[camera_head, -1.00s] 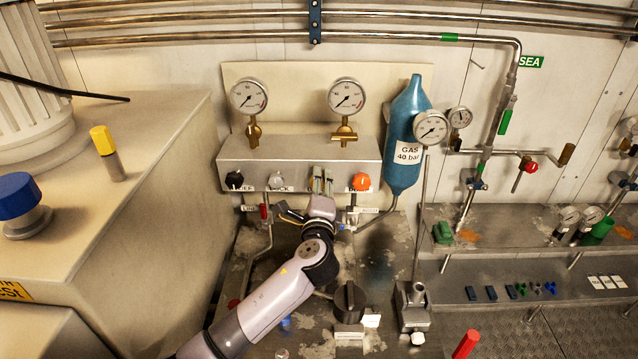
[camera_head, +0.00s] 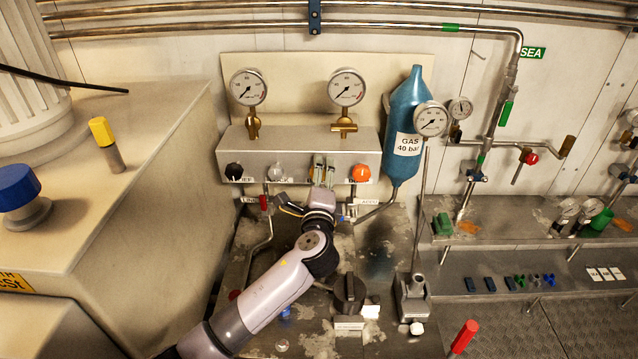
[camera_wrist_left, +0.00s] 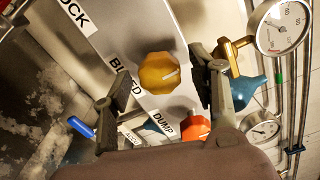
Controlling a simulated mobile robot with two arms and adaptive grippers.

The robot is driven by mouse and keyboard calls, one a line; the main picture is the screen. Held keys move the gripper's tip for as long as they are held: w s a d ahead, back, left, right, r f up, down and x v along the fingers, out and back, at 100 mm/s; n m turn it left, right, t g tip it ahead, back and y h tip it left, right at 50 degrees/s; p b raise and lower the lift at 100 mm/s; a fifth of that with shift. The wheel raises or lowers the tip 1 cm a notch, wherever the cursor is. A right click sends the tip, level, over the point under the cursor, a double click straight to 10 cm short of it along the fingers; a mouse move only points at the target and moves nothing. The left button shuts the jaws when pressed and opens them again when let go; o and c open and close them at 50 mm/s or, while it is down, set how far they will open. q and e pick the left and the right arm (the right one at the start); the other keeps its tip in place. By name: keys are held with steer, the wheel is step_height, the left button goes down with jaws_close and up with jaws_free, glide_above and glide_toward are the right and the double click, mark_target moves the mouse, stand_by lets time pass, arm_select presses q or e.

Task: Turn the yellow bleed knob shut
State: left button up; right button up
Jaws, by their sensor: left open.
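The yellow bleed knob (camera_wrist_left: 160,73) is faceted, with a pale mark line on its face, and sits on the grey panel beside a partly covered label that reads like "BLEED". My left gripper (camera_wrist_left: 155,68) is open, with one finger on each side of the knob in the left wrist view. Gaps show between the fingers and the knob, and I cannot tell how deep the fingers reach. In the head view my left gripper (camera_head: 323,172) is in front of the panel and hides the yellow knob. My right gripper is not in view.
An orange knob (camera_head: 361,173) marked "DUMP" is close to the right of my left gripper. A white knob (camera_head: 278,172) and a black knob (camera_head: 234,171) are to its left. Two gauges stand above the panel (camera_head: 290,150). A blue gas bottle (camera_head: 406,100) is at its right.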

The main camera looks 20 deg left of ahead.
arm_select(q)
steer(key=v, duration=1.2)
